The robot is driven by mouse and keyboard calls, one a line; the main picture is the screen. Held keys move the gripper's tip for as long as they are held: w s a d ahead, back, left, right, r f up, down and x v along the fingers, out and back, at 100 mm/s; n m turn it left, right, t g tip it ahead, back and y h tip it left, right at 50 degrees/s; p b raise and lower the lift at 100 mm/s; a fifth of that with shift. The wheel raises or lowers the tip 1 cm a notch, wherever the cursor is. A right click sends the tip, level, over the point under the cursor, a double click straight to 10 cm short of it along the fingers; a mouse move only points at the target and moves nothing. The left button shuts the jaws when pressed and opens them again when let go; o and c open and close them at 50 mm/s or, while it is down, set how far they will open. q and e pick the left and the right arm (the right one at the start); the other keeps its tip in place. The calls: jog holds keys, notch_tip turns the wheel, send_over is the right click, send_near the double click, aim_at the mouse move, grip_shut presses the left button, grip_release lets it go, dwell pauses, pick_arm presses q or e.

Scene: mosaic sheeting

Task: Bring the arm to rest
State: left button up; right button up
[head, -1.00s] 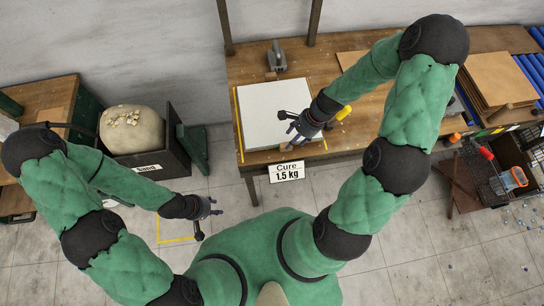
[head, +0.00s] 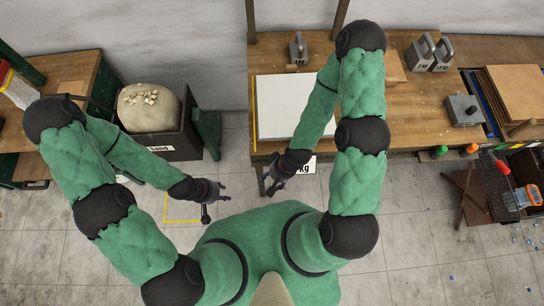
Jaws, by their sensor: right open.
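My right gripper (head: 272,184) is open and empty, just off the front edge of the workbench, above the floor. Its forearm passes over the right part of a white sheet (head: 285,95) lying on the bench. The gripper and wrist hide part of the bench's hanging label (head: 308,166). My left gripper (head: 222,192) hangs over the floor to the left, near a yellow floor outline (head: 182,221). Its fingers look spread with nothing between them.
The wooden workbench (head: 400,127) carries several grey weights (head: 420,52) and stacked boards (head: 513,88). A dark bin (head: 190,132) with a pale sack (head: 148,108) stands left. A crate with tools (head: 525,190) is at the right. The floor between is clear.

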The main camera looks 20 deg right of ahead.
notch_tip(320, 180, down, 11)
jog(key=b, duration=1.1)
